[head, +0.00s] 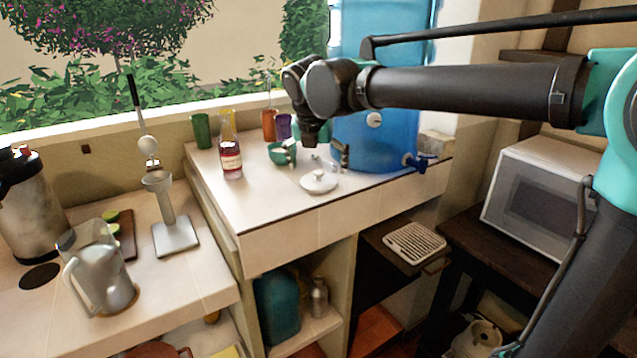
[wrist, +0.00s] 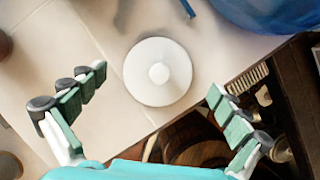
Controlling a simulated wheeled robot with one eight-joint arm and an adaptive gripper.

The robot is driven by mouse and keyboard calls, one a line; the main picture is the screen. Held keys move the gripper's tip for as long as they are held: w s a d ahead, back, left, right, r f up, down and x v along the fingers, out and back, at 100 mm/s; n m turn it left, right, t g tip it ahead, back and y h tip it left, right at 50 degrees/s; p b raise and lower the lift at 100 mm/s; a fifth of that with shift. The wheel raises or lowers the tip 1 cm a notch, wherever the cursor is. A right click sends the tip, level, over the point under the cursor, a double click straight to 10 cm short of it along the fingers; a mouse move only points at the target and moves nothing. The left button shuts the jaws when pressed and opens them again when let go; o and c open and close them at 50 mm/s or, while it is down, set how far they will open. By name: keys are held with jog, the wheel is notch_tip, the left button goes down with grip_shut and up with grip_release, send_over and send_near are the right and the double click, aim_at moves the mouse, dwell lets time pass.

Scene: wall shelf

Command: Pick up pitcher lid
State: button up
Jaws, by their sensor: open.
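The pitcher lid (head: 319,182) is a round white lid with a small knob on top. It lies on the tiled counter near the front edge, in front of the blue water dispenser. In the wrist view the lid (wrist: 158,72) is just ahead of the fingertips, in the middle between them. My gripper (wrist: 158,82) is open, with a finger on each side and nothing between the pads. In the head view my gripper (head: 326,146) hangs above and just behind the lid, apart from it. A clear pitcher (head: 99,275) stands on the lower counter at left.
The blue dispenser (head: 375,135) with its tap stands close behind the lid. A green cup (head: 282,153), a red-labelled bottle (head: 231,160) and several coloured cups are to the left. The counter's front edge is close to the lid. A microwave (head: 545,200) is at right.

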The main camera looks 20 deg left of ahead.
aim_at(319, 179)
jog(key=shift+x, duration=1.3)
jog(key=shift+c, duration=0.6)
jog(key=c, duration=1)
